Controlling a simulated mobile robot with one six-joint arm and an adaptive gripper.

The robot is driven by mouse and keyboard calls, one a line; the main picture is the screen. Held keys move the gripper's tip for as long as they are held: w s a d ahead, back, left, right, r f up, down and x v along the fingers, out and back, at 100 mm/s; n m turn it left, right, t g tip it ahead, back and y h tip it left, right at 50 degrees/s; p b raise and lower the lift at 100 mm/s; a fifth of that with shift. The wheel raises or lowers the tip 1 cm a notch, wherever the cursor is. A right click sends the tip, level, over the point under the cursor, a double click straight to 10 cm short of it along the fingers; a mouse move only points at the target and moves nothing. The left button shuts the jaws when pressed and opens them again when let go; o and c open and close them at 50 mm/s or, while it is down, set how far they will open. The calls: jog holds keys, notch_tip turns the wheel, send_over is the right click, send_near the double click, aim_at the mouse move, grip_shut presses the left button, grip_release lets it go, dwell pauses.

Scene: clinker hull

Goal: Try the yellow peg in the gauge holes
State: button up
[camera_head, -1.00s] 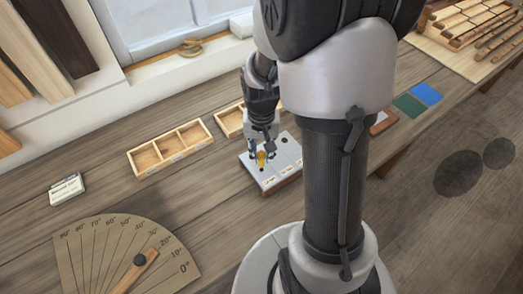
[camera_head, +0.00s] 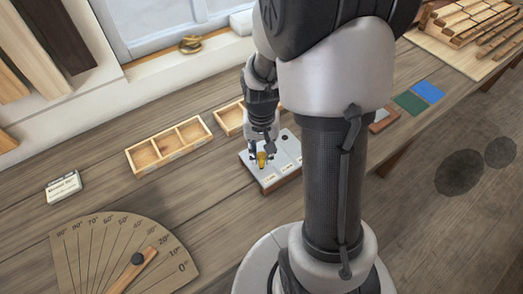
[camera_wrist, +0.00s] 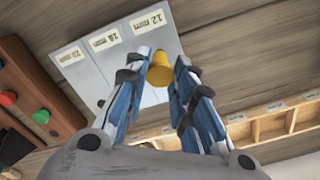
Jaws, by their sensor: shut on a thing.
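The yellow peg (camera_head: 261,160) is held upright between the fingertips of my gripper (camera_head: 260,154), over the near-left part of the grey gauge block (camera_head: 288,152). In the wrist view, my gripper (camera_wrist: 166,62) is shut on the yellow peg (camera_wrist: 160,75), which is over the strip labelled 12 mm on the gauge block (camera_wrist: 105,73). A dark hole shows at the block's far side.
A wooden tray (camera_head: 170,147) with compartments stands left of the block, and another tray (camera_head: 230,119) stands behind it. A protractor board (camera_head: 95,250) lies at front left. A small label card (camera_head: 63,187) stands at left. Green (camera_head: 410,104) and blue (camera_head: 428,92) pieces lie at right.

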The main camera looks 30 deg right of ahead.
jog(key=shift+f, duration=0.2)
jog(key=shift+f+b, duration=0.25)
jog(key=shift+b, duration=0.1)
jog(key=shift+f, duration=0.1)
dwell(0.5)
jog(key=shift+r+p, duration=1.25)
jog(key=shift+r, duration=0.35)
